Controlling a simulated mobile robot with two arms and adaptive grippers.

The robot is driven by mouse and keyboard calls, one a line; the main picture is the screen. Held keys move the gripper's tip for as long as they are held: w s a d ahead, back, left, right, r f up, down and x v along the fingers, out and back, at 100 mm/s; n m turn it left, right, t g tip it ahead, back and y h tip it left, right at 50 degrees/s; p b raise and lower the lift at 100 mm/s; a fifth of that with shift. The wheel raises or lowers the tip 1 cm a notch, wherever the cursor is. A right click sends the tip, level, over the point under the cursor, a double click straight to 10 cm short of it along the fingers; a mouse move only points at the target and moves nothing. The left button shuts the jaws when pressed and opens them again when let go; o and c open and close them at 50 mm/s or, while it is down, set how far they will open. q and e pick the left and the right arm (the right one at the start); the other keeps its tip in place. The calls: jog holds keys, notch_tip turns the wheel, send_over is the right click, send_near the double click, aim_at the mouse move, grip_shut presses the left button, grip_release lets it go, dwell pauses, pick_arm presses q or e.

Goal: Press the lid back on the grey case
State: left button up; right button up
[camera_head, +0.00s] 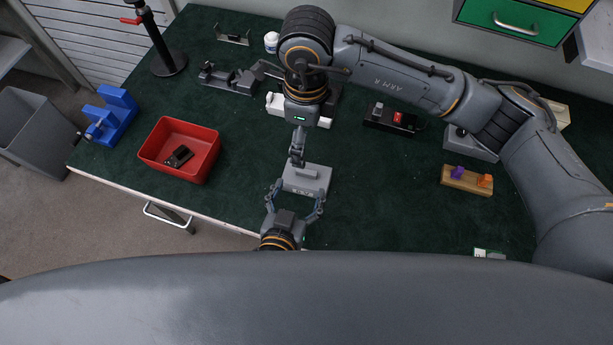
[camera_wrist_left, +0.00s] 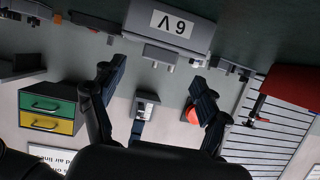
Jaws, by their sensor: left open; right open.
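The grey case (camera_head: 308,181) stands on the green bench top near its front edge. In the left wrist view, which is upside down, the case (camera_wrist_left: 192,30) shows its front with a white label, beyond my fingertips. A narrower grey part shows along its top edge; I cannot tell whether this is the lid or how it sits. My left gripper (camera_head: 298,196) is open at the case's front, with its fingers spread towards it; the fingers also show in the left wrist view (camera_wrist_left: 158,75). My right gripper (camera_head: 297,158) is open, pointing down at the case's back left, hiding part of it.
A red bin (camera_head: 207,153) with a dark part inside and a blue fixture (camera_head: 117,112) stand to the left. A wooden block with coloured pegs (camera_head: 459,183) lies to the right. A white block (camera_head: 275,104) and dark devices stand behind. Bench between case and wooden block is clear.

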aim_at(306, 175)
pick_arm(q)
jog(key=x, duration=0.4)
jog(key=shift+w+f, duration=0.2)
jog(key=shift+w, duration=0.15)
grip_shut()
pick_arm(e)
jog(key=shift+o, duration=1)
notch_tip(306, 175, up, 12)
